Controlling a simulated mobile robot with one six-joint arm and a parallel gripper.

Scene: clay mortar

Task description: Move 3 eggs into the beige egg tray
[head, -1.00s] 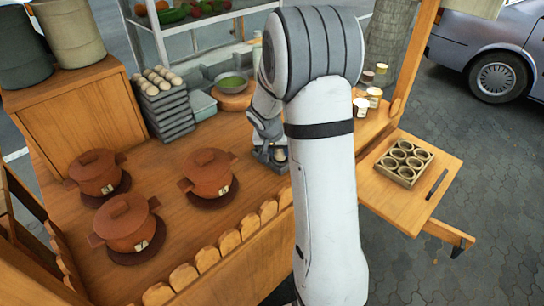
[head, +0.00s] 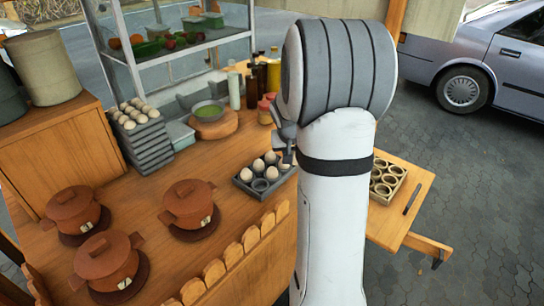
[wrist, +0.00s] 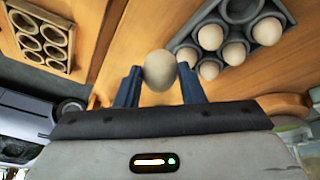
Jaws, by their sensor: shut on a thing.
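My gripper (wrist: 159,84) is shut on a pale egg (wrist: 159,70), which sits between its two blue fingers in the wrist view. In the head view my arm hides the egg and most of the gripper. The grey egg tray (head: 249,190) stands on the wooden counter with several eggs in it and an empty front cup. It also shows at the upper right of the wrist view (wrist: 222,18). The beige egg tray (head: 388,177) lies on the side shelf, partly hidden by my arm. In the wrist view, at the upper left, its visible cups are empty (wrist: 40,33).
A stack of grey trays (head: 150,147) topped with eggs stands at the back left. Three clay pots (head: 188,203) fill the counter's left. Bottles (head: 273,75) and jars (head: 265,108) stand behind the grey tray.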

